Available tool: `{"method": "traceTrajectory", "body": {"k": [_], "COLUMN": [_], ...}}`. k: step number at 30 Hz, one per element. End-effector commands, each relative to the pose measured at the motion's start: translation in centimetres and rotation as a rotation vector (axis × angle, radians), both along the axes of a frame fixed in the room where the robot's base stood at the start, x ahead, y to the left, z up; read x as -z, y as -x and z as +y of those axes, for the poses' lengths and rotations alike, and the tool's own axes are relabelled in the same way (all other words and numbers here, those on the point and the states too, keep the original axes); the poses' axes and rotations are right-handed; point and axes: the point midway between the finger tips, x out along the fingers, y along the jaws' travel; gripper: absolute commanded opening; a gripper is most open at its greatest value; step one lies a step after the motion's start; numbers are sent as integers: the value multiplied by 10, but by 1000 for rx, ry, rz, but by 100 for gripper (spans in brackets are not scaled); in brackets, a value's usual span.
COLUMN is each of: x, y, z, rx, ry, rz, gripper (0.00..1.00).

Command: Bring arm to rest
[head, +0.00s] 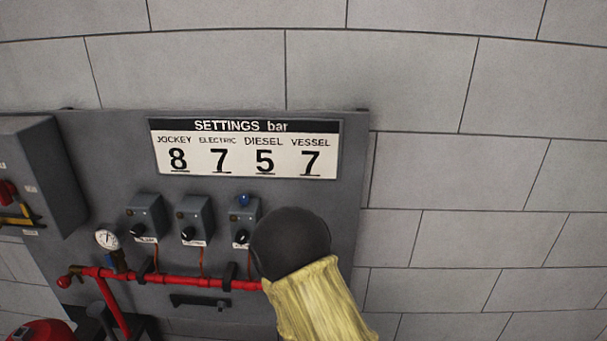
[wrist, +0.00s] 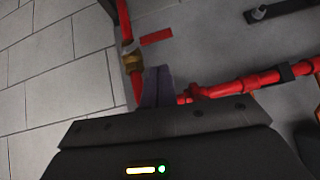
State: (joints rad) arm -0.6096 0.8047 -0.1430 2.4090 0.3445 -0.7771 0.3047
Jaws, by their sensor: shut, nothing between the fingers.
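My gripper (wrist: 158,88) shows in the wrist view with its fingers together and nothing between them. It is in front of the grey panel, near a red pipe (wrist: 225,88) and a brass fitting (wrist: 131,58). I cannot tell whether it touches the pipe. In the head view, my arm's dark rounded joint and yellow sleeve cover the lower right of the panel, and the gripper itself is hidden.
The grey panel (head: 100,165) carries a settings sign (head: 245,149), several knob boxes (head: 195,220), a gauge (head: 108,238) and a horizontal red pipe (head: 190,282). A grey cabinet (head: 40,170) stands at left. The block wall (head: 480,180) at right is bare.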

Motion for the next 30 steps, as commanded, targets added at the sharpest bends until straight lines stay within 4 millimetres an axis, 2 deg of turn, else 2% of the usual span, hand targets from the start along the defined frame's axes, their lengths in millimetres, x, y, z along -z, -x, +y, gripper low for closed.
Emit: {"method": "traceTrajectory", "body": {"k": [5,11,17,24,27,30], "x": [-17,-42,-67,-91,-96,-98], "y": [5,27,62,117,132,138], "z": [-27,-64,-103,-146,-156,-159], "rx": [15,-2,-33,-67,-75,-79], "ry": [-22,-26,-6,45,61,69], "rz": [104,236,350,475,508,523], "gripper": [0,0,0,0,0,0]}}
